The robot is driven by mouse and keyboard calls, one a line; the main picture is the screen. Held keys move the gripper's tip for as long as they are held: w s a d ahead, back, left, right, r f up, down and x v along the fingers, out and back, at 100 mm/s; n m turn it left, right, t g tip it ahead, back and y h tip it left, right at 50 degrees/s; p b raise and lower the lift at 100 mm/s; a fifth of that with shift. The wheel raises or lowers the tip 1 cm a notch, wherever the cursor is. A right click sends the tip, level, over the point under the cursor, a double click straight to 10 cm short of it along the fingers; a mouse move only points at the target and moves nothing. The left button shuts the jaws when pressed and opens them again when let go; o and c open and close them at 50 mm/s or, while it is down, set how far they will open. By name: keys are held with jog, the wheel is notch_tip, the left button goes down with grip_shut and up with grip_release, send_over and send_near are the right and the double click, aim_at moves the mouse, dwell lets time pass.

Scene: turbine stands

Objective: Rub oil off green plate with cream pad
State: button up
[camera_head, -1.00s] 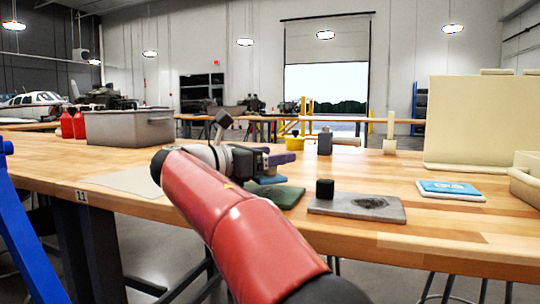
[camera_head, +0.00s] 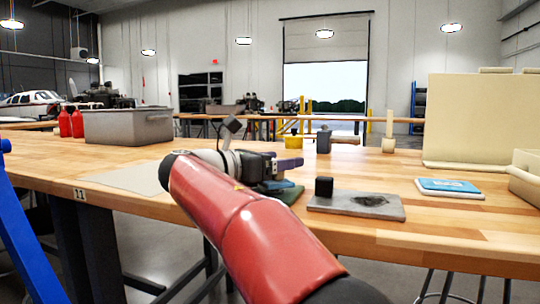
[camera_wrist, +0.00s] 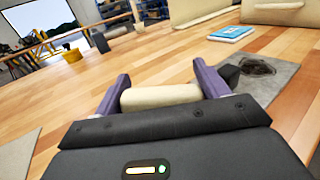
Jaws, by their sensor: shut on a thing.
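My gripper (camera_head: 288,163) is low over the workbench, its purple fingers shut on a cream pad (camera_wrist: 160,96), which spans the space between them in the wrist view. In the head view the pad is hidden by the gripper.
To the right lies a grey plate (camera_head: 390,210) with a dark smear and a black block (camera_head: 324,187). Beyond are a blue-topped pad (camera_head: 450,186), a cream board (camera_head: 482,120) and a cream bin (camera_head: 525,185). A grey crate (camera_head: 128,125) stands back left.

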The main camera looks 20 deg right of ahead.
jog(key=shift+s+d+r, duration=0.2)
jog(key=shift+s+d, duration=0.35)
jog(key=shift+d, duration=0.2)
jog(key=shift+s+d+r, duration=0.15)
jog(key=shift+s+d, duration=0.4)
jog(key=shift+d, duration=0.2)
jog(key=shift+r+p, duration=0.25)
jog(key=shift+p, duration=0.5)
jog(key=shift+w+a+r+p, duration=0.15)
jog(key=shift+w+a+p, duration=0.5)
jog(key=shift+p, duration=0.45)
jog(key=shift+w+a+p, duration=0.25)
jog(key=shift+a+p, duration=0.3)
jog(key=shift+a, duration=0.05)
jog(key=p, duration=0.1)
jog(key=w+a+p, duration=0.1)
jog(key=shift+w+a+r+p, duration=0.1)
jog(key=shift+a+p, duration=0.2)
jog(key=shift+w+a+p, duration=0.25)
jog(key=shift+a+p, duration=0.15)
jog(key=shift+f, duration=0.2)
jog(key=shift+r, duration=0.15)
jog(key=shift+r, duration=2.9)
